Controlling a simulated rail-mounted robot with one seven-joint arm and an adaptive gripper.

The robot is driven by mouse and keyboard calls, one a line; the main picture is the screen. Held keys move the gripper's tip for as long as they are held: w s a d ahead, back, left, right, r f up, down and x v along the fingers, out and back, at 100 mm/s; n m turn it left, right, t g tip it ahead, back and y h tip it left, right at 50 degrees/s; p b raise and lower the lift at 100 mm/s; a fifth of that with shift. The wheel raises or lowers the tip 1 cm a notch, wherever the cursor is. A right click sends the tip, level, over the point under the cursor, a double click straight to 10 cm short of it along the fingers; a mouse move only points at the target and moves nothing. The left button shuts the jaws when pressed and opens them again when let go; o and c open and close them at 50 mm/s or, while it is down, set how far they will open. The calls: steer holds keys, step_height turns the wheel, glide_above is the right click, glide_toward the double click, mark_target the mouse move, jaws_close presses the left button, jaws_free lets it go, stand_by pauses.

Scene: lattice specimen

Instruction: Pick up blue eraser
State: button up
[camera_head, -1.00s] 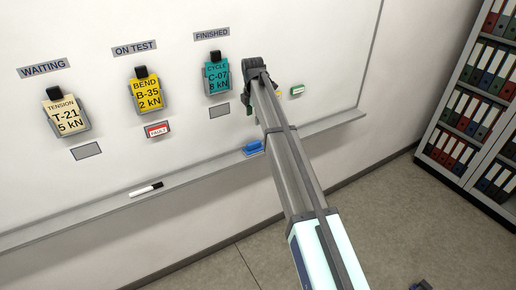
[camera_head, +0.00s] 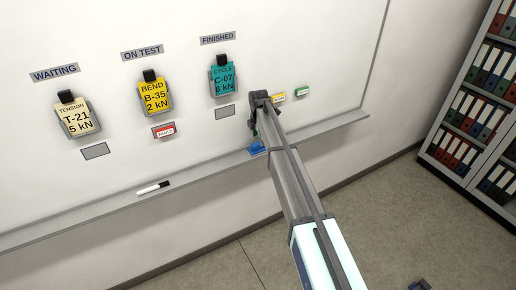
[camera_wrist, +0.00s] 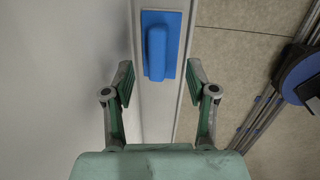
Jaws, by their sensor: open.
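The blue eraser (camera_wrist: 157,45) lies on the whiteboard's tray (camera_wrist: 145,120). In the wrist view it shows at the top middle, just beyond the fingertips and roughly between their lines. My gripper (camera_wrist: 160,80) is open and empty, with one finger on each side of the tray. In the head view only a small part of the blue eraser (camera_head: 256,149) shows to the left of my arm, and the rest is hidden. The gripper in that view (camera_head: 258,105) is seen in front of the board above the tray; its fingers are hard to make out.
The whiteboard (camera_head: 120,115) carries three clipped cards, and a red (camera_head: 164,131), a yellow (camera_head: 279,97) and a green magnet (camera_head: 302,91). A binder shelf (camera_head: 475,110) stands at the right.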

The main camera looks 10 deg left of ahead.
mark_target(258, 143)
steer(key=shift+w+a+f+p, duration=0.1)
steer(key=shift+w+f+p, duration=0.15)
steer(key=shift+f+p, duration=0.65)
steer(key=shift+w+a+f+p, duration=0.1)
steer(key=shift+w+f+p, duration=0.1)
steer(key=shift+f, duration=1.25)
jaws_close()
